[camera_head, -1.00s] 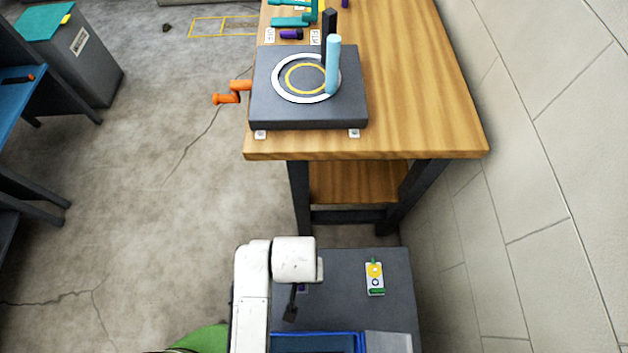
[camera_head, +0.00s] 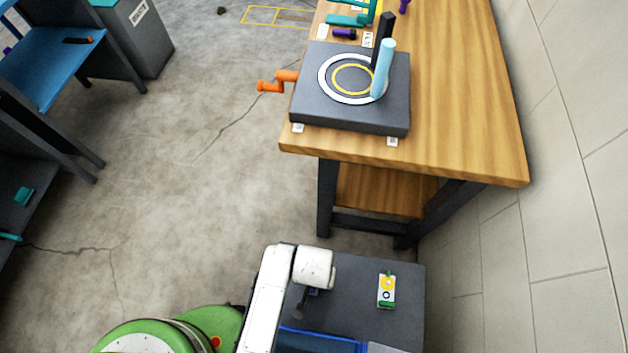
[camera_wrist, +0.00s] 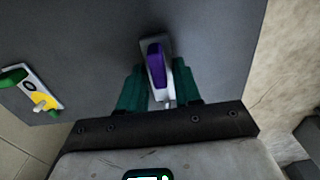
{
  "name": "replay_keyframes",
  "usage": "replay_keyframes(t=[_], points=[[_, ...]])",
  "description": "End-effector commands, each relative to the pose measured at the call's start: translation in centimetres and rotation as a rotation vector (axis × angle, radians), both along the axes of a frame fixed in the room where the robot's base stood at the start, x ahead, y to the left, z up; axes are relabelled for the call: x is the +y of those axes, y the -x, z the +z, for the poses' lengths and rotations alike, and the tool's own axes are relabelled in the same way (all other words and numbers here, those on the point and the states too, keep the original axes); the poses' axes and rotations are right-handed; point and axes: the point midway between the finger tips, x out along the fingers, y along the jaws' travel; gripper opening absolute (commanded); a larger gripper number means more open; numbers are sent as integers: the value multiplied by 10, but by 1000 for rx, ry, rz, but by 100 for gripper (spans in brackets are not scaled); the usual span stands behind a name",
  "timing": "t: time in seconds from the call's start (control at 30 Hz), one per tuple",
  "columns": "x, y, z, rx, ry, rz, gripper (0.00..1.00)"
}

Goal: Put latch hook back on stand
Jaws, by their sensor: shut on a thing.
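My gripper (camera_wrist: 158,85) points down over a dark grey surface (camera_wrist: 90,45), its teal fingers closed about a small purple piece (camera_wrist: 155,58) on a pale grey plate or shank. I take this piece for the latch hook; its lower end is partly hidden between the fingers. Whether it touches the surface below I cannot tell. In the head view my gripper (camera_head: 299,311) is small and dark beside the white wrist, over the dark grey top (camera_head: 350,275), and the purple piece cannot be made out. No stand can be surely identified.
A white plate with a yellow and green latch (camera_head: 387,290) lies right on the dark top. A blue bin (camera_head: 320,342) is in front. A wall (camera_head: 570,150) bounds the right.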

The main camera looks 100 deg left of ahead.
Motion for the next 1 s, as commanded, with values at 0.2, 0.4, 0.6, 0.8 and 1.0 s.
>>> replay_keyframes(t=[0.2, 0.4, 0.6, 0.8, 1.0], points=[[0, 0, -3, 0, 1, 1, 39], [0, 0, -3, 0, 1, 0, 58], [0, 0, -3, 0, 1, 0, 59], [0, 0, 8, 0, 0, -1, 59], [0, 0, 45, 0, -3, -1, 59]])
